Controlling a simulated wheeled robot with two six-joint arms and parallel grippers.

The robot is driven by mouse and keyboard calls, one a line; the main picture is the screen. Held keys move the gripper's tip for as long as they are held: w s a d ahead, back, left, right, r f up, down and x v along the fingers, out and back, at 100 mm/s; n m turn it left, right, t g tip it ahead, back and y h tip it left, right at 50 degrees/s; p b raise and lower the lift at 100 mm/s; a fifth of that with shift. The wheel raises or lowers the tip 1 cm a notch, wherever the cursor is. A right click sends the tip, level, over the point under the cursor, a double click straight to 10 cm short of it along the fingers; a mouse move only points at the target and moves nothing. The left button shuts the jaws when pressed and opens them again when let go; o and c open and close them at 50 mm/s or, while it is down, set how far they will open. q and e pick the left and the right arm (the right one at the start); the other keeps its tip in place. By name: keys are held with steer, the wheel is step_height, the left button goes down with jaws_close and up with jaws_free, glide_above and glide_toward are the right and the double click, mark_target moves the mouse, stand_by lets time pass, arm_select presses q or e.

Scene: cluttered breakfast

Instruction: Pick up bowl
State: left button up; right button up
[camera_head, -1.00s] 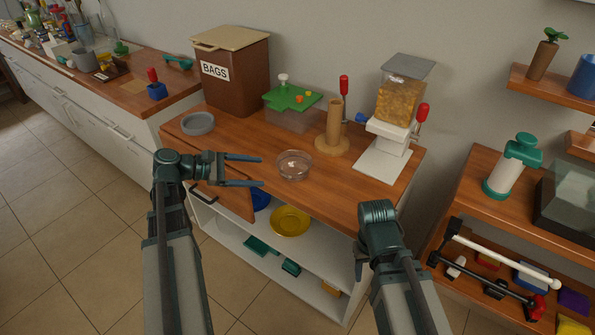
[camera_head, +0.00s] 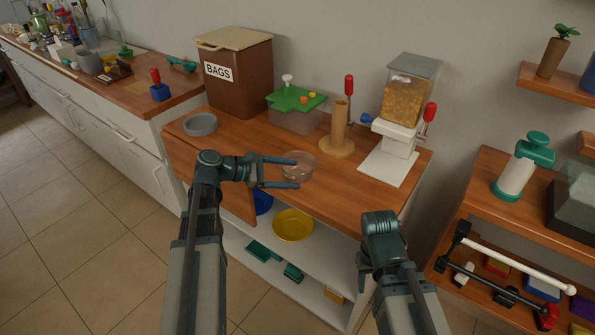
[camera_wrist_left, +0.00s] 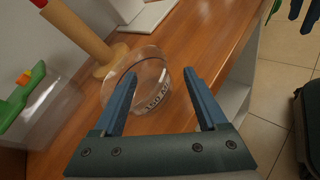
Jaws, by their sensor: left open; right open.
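A clear glass bowl (camera_head: 302,160) stands on the wooden counter. My left gripper (camera_head: 296,173) is open, with its fingers pointing right at the bowl. In the left wrist view the bowl (camera_wrist_left: 150,88) lies at and beyond the fingertips (camera_wrist_left: 161,72), one on each side; I cannot tell whether they touch it. Small dark markings or contents show low in the bowl.
A grey bowl (camera_head: 200,124) is at the counter's left. Behind the glass bowl stand a green-lidded container (camera_head: 297,112), a wooden post (camera_head: 338,130) and a cereal dispenser (camera_head: 408,105). A yellow dish (camera_head: 293,225) is on the shelf below.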

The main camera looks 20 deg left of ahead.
mark_target(301, 175)
arm_select(q)
steer(key=b+x, duration=0.1)
steer(key=x, duration=0.3)
steer(key=shift+w+a, duration=0.1)
steer(key=shift+c, duration=0.2)
jaws_close()
